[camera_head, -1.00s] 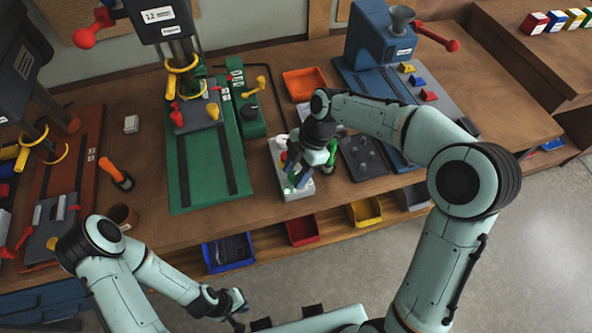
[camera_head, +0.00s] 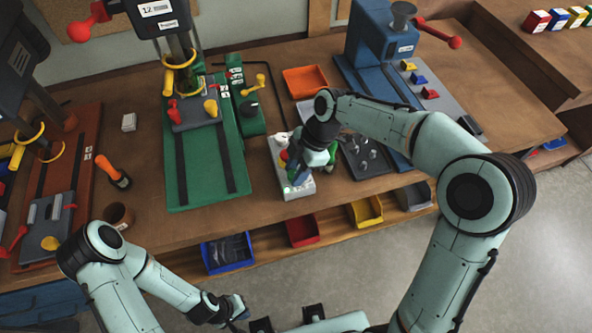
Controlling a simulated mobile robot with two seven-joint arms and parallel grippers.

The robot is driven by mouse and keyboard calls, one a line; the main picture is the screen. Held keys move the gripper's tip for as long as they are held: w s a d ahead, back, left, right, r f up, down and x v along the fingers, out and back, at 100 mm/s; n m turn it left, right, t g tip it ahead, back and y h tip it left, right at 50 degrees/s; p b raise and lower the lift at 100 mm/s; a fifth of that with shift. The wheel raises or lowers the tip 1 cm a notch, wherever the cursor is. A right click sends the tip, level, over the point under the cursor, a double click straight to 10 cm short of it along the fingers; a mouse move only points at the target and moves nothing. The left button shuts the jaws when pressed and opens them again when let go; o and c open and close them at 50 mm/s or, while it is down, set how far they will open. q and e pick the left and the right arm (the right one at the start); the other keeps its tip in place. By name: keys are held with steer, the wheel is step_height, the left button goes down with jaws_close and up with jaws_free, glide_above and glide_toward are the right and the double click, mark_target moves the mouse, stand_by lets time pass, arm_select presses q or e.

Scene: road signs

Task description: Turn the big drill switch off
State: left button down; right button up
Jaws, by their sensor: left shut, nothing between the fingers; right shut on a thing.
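A light grey control box (camera_head: 279,147) stands on the bench, with a red button (camera_head: 284,155) showing on its top. My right gripper (camera_head: 298,178) reaches down over the front half of the box. It is shut on what appears to be the box's switch, but the fingers and wrist hide the contact. The big green drill press (camera_head: 180,188) stands left of the box. My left gripper (camera_head: 240,308) is shut and empty, low in front of the bench.
A blue machine (camera_head: 372,48) is at the right and an orange tray (camera_head: 305,82) behind the control box. An orange-handled tool (camera_head: 112,170) and a brown cup (camera_head: 119,215) lie left.

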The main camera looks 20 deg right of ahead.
steer(key=m+t+b, duration=0.1)
steer(key=m+b, duration=0.1)
steer(key=m, duration=0.2)
steer(key=shift+s+t+b, duration=0.1)
steer(key=shift+t+b, duration=0.3)
steer(key=m+b, duration=0.1)
steer(key=m, duration=0.2)
steer(key=shift+t, duration=0.4)
arm_select(q)
steer(key=s+f+b, duration=0.1)
steer(key=s+f, duration=0.2)
steer(key=f, duration=0.3)
arm_select(e)
steer(key=shift+s+a+m+t+h, duration=0.1)
steer(key=shift+m+t+h, duration=0.4)
steer(key=shift+m, duration=0.9)
steer(key=o, duration=0.7)
steer(key=shift+o, duration=0.2)
arm_select(q)
steer(key=shift+w+r+p, duration=0.25)
steer(key=shift+r+p, duration=0.4)
steer(key=shift+r, duration=0.05)
arm_select(e)
steer(key=v, duration=1.3)
steer(key=shift+r, duration=0.3)
